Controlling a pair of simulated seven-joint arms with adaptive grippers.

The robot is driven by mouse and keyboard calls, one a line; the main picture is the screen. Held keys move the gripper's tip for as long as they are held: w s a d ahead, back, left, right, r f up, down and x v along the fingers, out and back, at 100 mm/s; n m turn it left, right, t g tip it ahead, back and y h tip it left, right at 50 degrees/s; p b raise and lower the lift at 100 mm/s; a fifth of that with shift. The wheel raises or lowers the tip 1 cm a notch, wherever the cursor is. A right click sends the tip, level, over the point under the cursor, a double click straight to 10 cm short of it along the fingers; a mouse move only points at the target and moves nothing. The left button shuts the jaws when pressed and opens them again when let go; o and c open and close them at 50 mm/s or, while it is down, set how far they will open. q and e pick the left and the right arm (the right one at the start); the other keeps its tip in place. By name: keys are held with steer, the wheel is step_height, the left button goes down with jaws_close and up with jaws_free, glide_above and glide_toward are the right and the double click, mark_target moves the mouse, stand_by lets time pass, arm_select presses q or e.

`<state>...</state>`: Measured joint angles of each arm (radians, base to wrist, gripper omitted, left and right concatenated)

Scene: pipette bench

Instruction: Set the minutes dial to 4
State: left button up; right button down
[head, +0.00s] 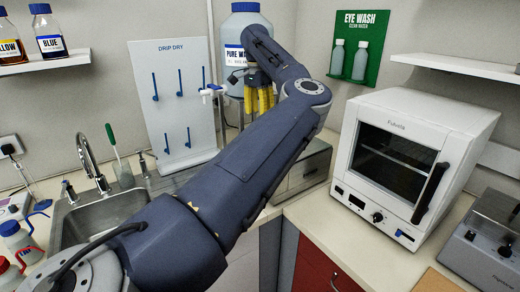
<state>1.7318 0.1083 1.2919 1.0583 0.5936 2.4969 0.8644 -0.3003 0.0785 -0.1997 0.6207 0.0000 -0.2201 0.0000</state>
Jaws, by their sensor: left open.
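No dial with a readable "minutes" label shows, so I cannot tell which one it is. The white oven (425,135) at the right has a small dark knob (377,217) below its door. The grey machine (480,262) at the far right edge has two dark knobs, one at its left (470,235) and one at its right (504,251). Their settings are too small to read. My left gripper (259,100), with yellow fingers, points down in front of the pure water bottle (243,22), far from these knobs. It is open. My right gripper is not in view.
My left arm crosses the middle and partly hides a grey metal box (305,172) on the counter. A white drying rack (170,85) and a sink (95,215) are at the left. Free counter (325,225) lies before the oven.

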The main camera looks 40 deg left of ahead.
arm_select(q)
steer(key=f, duration=1.4)
steer(key=shift+s+d+f, duration=0.1)
steer(key=shift+d, duration=0.2)
steer(key=shift+c, duration=0.3)
jaws_close()
